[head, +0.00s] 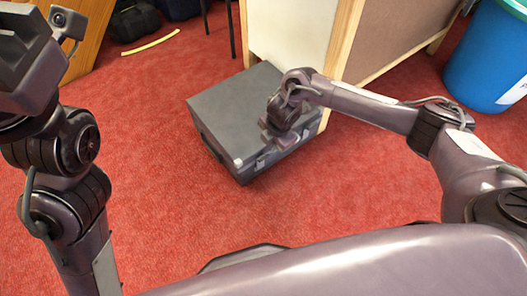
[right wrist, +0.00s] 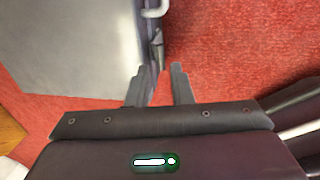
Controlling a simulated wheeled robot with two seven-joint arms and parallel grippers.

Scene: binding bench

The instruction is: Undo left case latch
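A dark grey case (head: 225,105) lies flat on the red carpet; its grey lid also fills the upper left of the right wrist view (right wrist: 70,45). A small pale fitting (head: 238,162) sits at its near edge, possibly a latch. In the right wrist view a pale loop (right wrist: 157,11) and a dark fitting (right wrist: 157,45) show on the case's side. My right gripper (right wrist: 160,78) is open and empty, its fingertips just short of the dark fitting. The right wrist hides part of the case's front. My left gripper is at the upper left; its fingertips do not show.
A wood-edged panel unit (head: 290,30) stands right behind the case. A blue bin (head: 490,55) is at the far right. A yellow strip (head: 150,43) and a black bag (head: 133,20) lie at the back left. Carpet left of the case is clear.

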